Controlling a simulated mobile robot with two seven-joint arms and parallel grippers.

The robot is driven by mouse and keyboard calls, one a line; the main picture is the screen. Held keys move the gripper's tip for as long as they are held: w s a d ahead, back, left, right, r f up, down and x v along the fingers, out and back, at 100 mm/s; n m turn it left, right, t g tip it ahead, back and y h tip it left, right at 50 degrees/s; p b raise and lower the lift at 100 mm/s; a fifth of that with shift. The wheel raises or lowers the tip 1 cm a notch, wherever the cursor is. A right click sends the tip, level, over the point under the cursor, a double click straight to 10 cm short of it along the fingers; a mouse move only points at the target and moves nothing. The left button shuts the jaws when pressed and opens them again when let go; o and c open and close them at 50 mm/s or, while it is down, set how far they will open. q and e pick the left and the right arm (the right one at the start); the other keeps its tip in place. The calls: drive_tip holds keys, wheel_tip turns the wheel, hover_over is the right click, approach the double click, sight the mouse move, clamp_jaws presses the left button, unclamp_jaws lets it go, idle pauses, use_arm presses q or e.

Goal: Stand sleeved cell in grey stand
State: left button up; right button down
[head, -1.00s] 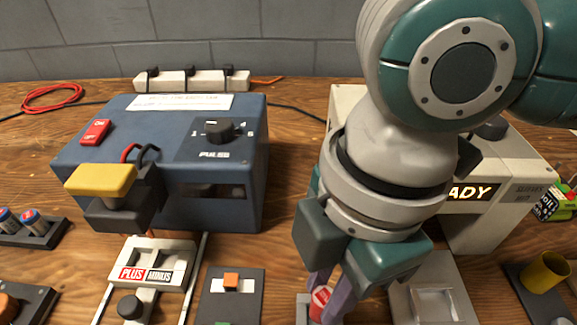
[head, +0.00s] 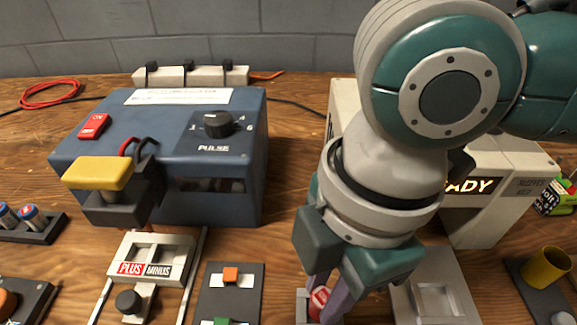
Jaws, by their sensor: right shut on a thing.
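My right gripper (head: 324,300) comes in from the upper right, pointing down near the bottom edge, right of centre. Its two purple-grey fingers are shut on a cell with a red sleeve (head: 319,299). The cell looks roughly upright, and its lower part is hidden or out of frame. A light grey piece, which looks like the grey stand (head: 302,308), shows just left of the cell. I cannot tell whether the cell is inside it or in front of it. My left gripper is not in view.
A blue pulse box (head: 255,150) with a yellow-topped clamp (head: 98,173) stands left. A beige tester (head: 480,215) stands behind my arm. A grey recessed fixture (head: 455,285) is right of the gripper, a slider panel (head: 210,290) left. A yellow cup (head: 545,267) stands far right.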

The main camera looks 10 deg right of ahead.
drive_tip(key=shift+f, duration=0.3)
idle(0.7)
drive_tip(key=c, duration=0.6)
unclamp_jaws()
wheel_tip(320, 180, up, 6)
drive_tip(key=p, duration=0.8)
drive_tip(key=shift+r, duration=0.15)
drive_tip(key=shift+r+p, duration=0.4)
drive_tip(key=shift+p, duration=0.05)
drive_tip(key=shift+f, duration=0.1)
